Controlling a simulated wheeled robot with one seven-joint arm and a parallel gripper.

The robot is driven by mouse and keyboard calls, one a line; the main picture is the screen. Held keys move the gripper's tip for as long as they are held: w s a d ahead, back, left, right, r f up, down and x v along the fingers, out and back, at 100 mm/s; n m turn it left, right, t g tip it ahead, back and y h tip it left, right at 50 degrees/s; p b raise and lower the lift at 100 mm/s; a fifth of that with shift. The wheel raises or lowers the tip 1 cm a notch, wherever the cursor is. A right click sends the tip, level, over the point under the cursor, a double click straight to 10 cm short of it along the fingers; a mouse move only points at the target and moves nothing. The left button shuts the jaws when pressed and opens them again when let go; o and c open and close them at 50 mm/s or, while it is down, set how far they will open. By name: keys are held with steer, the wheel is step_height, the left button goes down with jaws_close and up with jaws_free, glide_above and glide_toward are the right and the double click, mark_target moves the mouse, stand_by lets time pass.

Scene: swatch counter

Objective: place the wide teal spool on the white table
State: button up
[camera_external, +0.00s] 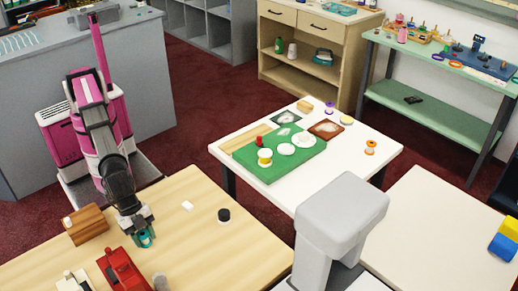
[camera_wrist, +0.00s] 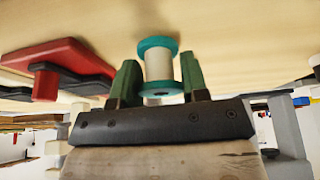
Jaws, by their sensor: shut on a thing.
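My gripper (camera_external: 145,236) is low over the light wooden table (camera_external: 215,250) in the external view. It is shut on the teal spool (camera_external: 146,240), which has teal flanges and a pale middle. In the wrist view the spool (camera_wrist: 158,68) is between the two green-grey fingers (camera_wrist: 159,85). I cannot tell whether the spool touches the wood. The white table (camera_external: 335,165) is to the right and farther back, apart from my gripper.
A red device (camera_external: 122,270) and a brown wooden block (camera_external: 86,224) are close to my gripper. A black-topped round item (camera_external: 224,215) lies to its right. The white table bears a green mat (camera_external: 262,172) with several items; its right part has free room. A grey post-like block (camera_external: 340,215) rises in front.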

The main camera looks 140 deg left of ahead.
steer(key=shift+f, duration=0.25)
steer(key=o, duration=1)
steer(key=v, duration=1.1)
steer(key=shift+r, duration=0.35)
steer(key=shift+o, duration=0.4)
steer(key=shift+s+r, duration=0.15)
steer(key=shift+r, duration=0.1)
